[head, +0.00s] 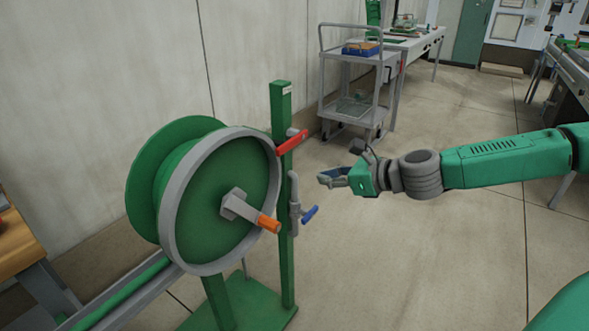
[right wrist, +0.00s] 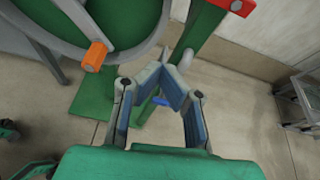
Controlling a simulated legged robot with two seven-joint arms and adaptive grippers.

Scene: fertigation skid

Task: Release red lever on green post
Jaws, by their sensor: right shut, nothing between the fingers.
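The red lever (head: 292,142) is mounted near the top of the green post (head: 287,250) and slants up to the right. In the right wrist view the red lever (right wrist: 233,6) is cut by the top edge, beside the green post (right wrist: 198,32). My right gripper (head: 321,179) is to the right of the post and appears lower than the lever, apart from both. In the right wrist view the gripper's blue-padded fingers (right wrist: 160,68) come together at the tips with nothing between them. My left gripper is not in view.
A green reel (head: 215,195) with an orange handle (head: 268,223) stands left of the post. A blue-handled valve (head: 310,214) sits lower on the post. A grey cart (head: 352,90) stands behind, near the wall. Open floor lies to the right.

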